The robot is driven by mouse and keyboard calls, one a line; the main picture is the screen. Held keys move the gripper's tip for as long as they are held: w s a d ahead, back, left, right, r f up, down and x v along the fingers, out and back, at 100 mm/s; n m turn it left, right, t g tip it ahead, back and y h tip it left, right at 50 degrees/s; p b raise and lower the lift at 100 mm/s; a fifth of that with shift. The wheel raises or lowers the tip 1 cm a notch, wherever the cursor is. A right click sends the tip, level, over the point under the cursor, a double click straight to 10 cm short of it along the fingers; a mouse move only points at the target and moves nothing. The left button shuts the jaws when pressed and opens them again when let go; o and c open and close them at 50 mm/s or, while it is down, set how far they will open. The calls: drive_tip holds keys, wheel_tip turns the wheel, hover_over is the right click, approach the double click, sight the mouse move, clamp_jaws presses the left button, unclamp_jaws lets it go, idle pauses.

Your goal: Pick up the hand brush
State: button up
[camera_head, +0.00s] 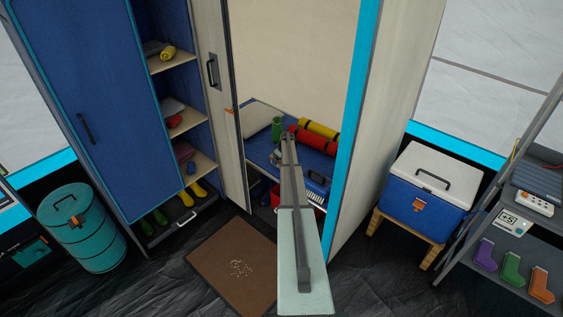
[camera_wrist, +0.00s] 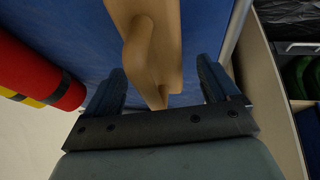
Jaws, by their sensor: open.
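The hand brush (camera_wrist: 145,50) shows in the wrist view as a pale wooden body with a tapered handle end, above the blue bed surface (camera_wrist: 80,25). My gripper (camera_wrist: 161,68) is open, one dark finger on each side of the wooden handle. The gap between the fingers is wider than the handle, and I see clear space on both sides. I cannot tell how far the handle reaches in depth. The brush's bristles do not show. In the head view my arm reaches through the doorway over the blue bed (camera_head: 262,150), and the brush cannot be made out.
A red roll (camera_head: 305,142) and a yellow roll (camera_head: 320,129) lie on the bed near a green cup (camera_head: 277,127). The cabinet door (camera_head: 222,90) stands open at the left. A cooler (camera_head: 425,185) on a wooden stand is to the right. A brown mat (camera_head: 228,262) lies in front.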

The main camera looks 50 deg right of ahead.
drive_tip(key=shift+w+f, duration=0.1)
drive_tip(key=shift+f, duration=0.15)
drive_tip(key=shift+c, duration=0.4)
drive_tip(key=c, duration=1.2)
wheel_tip(320, 180, up, 10)
drive_tip(key=shift+r, duration=0.1)
